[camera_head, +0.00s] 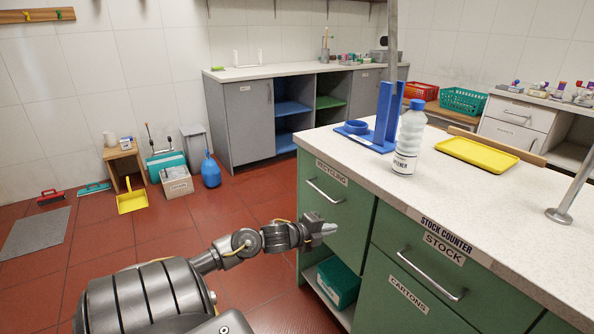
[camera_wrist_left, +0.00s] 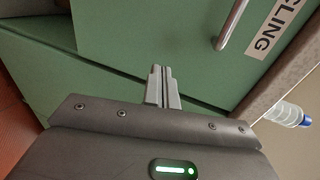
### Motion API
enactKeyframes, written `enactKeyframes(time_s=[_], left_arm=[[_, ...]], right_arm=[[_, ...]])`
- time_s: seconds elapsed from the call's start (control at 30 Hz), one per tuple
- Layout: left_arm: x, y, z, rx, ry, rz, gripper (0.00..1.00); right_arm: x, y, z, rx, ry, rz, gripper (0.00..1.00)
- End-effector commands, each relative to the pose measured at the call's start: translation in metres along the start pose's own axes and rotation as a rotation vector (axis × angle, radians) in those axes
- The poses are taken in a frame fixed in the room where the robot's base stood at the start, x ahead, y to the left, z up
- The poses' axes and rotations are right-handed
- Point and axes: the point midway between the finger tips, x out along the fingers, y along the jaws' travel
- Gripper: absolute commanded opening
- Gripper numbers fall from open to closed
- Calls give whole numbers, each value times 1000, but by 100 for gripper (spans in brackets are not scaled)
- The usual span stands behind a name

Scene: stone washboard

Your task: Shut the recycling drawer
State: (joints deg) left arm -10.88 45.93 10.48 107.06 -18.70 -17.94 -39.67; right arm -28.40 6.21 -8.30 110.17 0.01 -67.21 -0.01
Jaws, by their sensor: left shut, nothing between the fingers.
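The recycling drawer (camera_head: 345,212) is a green front with a metal handle (camera_head: 324,191) and a "RECYCLING" label, at the left end of the green counter. No drawer inside shows above its front, and the front looks close to flush with the counter; any small gap is hard to tell. My left gripper (camera_head: 329,229) is shut and empty, low in front of this drawer face. In the left wrist view its closed fingers (camera_wrist_left: 161,74) point at the green front (camera_wrist_left: 160,30), below the handle (camera_wrist_left: 233,24). Contact cannot be told. My right gripper is not in view.
A green box (camera_head: 338,283) sits on an open shelf under the drawer. The stock drawer (camera_head: 428,262) is to the right. A bottle (camera_head: 409,140), a blue stand (camera_head: 384,118) and a yellow tray (camera_head: 477,154) stand on the countertop.

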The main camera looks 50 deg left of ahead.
Motion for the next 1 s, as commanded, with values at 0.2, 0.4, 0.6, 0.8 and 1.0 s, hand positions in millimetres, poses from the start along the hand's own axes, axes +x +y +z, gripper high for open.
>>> enactKeyframes(time_s=[0.2, 0.4, 0.6, 0.8, 1.0], left_arm=[[-43, 2, -1, 0, 3, 5, 0], [-67, 2, -1, -1, 2, 5, 0], [-75, 1, -1, 0, 3, 4, 0], [-76, 1, -1, 0, 3, 3, 0], [-75, 1, -1, -4, 3, 3, 0]], right_arm=[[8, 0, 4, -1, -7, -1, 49], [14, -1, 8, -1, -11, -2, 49], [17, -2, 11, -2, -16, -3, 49], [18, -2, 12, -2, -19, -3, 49], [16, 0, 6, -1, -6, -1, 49]])
